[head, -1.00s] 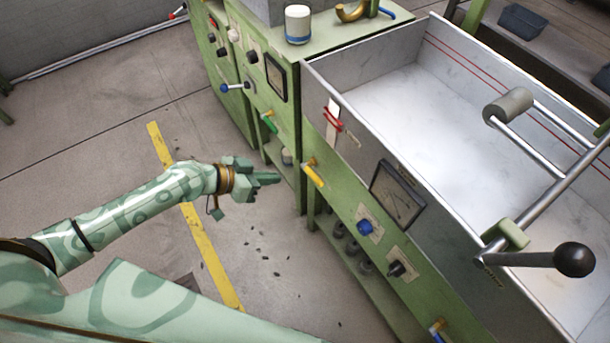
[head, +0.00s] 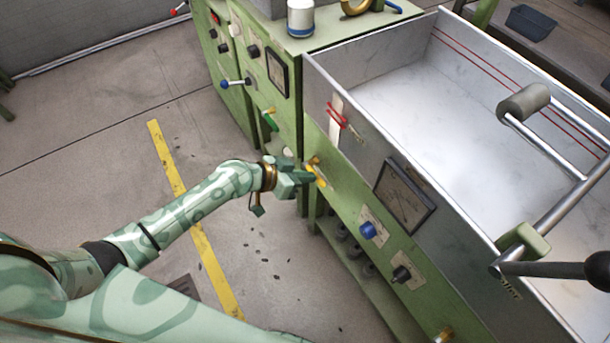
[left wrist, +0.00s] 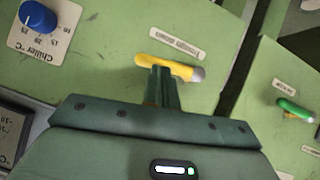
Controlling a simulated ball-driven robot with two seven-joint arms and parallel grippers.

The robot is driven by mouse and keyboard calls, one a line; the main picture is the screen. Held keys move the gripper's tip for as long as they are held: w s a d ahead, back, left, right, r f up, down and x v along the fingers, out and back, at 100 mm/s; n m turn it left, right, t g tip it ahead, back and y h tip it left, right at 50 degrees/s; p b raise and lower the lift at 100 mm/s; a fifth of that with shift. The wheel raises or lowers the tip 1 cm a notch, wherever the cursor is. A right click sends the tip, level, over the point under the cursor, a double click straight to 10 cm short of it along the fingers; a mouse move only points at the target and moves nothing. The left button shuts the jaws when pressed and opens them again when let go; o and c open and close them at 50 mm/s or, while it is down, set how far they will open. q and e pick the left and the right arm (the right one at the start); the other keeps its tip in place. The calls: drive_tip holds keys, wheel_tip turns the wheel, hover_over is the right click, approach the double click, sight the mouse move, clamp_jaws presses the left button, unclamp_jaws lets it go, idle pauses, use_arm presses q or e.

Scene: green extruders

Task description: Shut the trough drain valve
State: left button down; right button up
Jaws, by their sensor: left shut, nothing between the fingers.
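The trough drain valve has a yellow lever (head: 320,180) on the green front panel below the trough's left end. In the left wrist view the yellow lever (left wrist: 185,69) lies beside an upside-down label (left wrist: 177,43) that seems to read "Trough drain", roughly parallel to it. My left gripper (head: 310,177) is shut and empty, its tips at the lever. In the left wrist view the closed fingertips (left wrist: 161,72) overlap the lever's middle; whether they touch it I cannot tell. My right gripper is not in view.
The metal trough (head: 430,95) stands above the panel. A blue knob (head: 367,230), a black knob (head: 401,274) and a dark gauge (head: 404,199) sit right of the lever. A green lever (head: 269,121) is on the neighbouring cabinet. The floor at left is clear.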

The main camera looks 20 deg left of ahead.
use_arm(q)
drive_tip(key=shift+s+d+f+m+t+y, duration=0.1)
drive_tip(key=shift+d+f+m+t+y, duration=0.1)
drive_tip(key=shift+f, duration=0.2)
drive_tip(key=shift+s+d+f+m+t+y, duration=0.1)
drive_tip(key=shift+d+f+y, duration=0.1)
drive_tip(key=shift+f, duration=0.15)
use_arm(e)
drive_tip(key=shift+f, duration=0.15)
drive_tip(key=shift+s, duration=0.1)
